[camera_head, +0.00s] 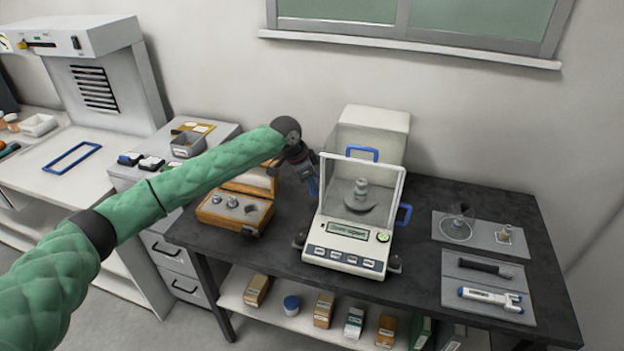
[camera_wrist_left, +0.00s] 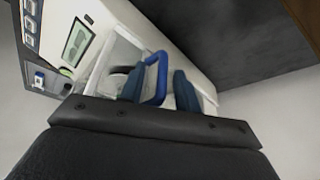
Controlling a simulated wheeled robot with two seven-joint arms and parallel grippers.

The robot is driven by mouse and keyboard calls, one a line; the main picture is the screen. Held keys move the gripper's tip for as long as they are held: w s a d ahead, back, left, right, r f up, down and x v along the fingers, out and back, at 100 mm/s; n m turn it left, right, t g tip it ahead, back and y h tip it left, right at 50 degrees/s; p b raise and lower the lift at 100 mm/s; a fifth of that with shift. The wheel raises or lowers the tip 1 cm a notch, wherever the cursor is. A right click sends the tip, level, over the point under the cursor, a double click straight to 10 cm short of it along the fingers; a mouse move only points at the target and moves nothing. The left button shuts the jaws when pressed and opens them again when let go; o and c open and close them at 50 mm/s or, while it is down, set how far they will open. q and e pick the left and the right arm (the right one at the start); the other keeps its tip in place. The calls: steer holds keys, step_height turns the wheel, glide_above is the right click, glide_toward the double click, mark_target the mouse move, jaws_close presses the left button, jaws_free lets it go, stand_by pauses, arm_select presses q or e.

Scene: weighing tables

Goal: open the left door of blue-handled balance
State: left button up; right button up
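The balance (camera_head: 345,249) is a white box with glass walls and a green display, standing on the dark table. It has blue handles at the top (camera_head: 361,153) and right (camera_head: 405,214). My left gripper (camera_head: 312,186) is at its left side, pointing down. In the left wrist view a blue handle (camera_wrist_left: 162,80) on the left glass door (camera_wrist_left: 118,60) stands between the two dark blue fingers of the left gripper (camera_wrist_left: 160,90). The fingers are open around it; the left one looks close to it. The door looks closed, though the arm partly hides it. My right gripper is not in view.
A wooden weight box (camera_head: 236,210) stands left of the balance, under my left arm. Grey mats with a glass dish (camera_head: 457,228) and tools lie at the right. A shelf below holds several small boxes.

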arm_select(q)
steer(key=shift+w+f, duration=0.1)
steer(key=shift+f, duration=0.05)
steer(key=shift+c, duration=0.2)
jaws_close()
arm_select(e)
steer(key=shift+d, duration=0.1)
